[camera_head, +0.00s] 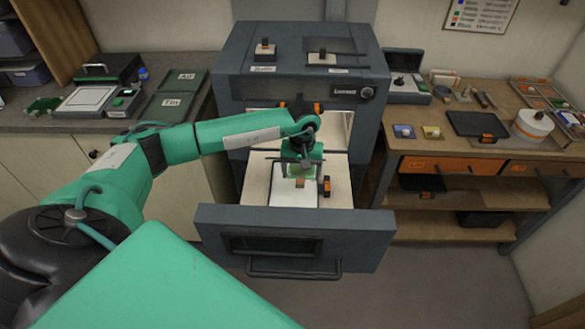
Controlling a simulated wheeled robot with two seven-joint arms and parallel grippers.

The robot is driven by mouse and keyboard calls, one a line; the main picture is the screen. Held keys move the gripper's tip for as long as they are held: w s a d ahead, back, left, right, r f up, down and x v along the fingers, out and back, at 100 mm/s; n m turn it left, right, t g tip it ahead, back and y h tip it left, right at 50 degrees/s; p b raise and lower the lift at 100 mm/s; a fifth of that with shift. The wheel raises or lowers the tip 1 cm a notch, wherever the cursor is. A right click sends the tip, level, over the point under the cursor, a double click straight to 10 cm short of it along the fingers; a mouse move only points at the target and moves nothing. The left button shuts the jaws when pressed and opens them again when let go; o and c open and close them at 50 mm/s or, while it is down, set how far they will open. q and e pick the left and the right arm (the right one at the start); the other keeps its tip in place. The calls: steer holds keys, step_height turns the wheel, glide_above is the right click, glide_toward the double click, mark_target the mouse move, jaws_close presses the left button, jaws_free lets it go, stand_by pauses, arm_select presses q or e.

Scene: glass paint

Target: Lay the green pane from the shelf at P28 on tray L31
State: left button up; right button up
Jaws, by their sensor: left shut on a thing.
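My left gripper (301,163) reaches down over the open drawer of the grey oven. It is shut on what looks like the green pane (303,171), a small green patch at the fingers that the gripper partly hides. Below it a white square tray (282,198) lies in the drawer, with a small brown-orange piece (300,183) on or above it. I cannot read a tray label, and I cannot tell whether the pane touches the tray. My right gripper is not in view.
The open drawer front (330,225) juts out toward me. An orange and black part (326,186) stands right of the tray. The left counter holds a white board (86,99) and dark green labelled panels (174,105). The right bench holds small panes (404,131) and a white canister (533,124).

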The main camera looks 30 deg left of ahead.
mark_target(294, 172)
arm_select(q)
steer(key=shift+s+a+f+n, duration=0.1)
steer(key=shift+a+f+n, duration=0.2)
steer(key=shift+a+f, duration=1)
steer(key=shift+f, duration=0.05)
step_height(294, 172, down, 2)
steer(key=shift+b, duration=0.3)
step_height(294, 172, down, 3)
steer(key=shift+f+b, duration=0.1)
steer(key=shift+b, duration=0.85)
steer(key=shift+f+b, duration=0.45)
steer(key=shift+b, duration=0.05)
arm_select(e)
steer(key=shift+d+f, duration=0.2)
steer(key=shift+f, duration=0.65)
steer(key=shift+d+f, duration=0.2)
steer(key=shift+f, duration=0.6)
arm_select(q)
steer(key=shift+d+f, duration=0.1)
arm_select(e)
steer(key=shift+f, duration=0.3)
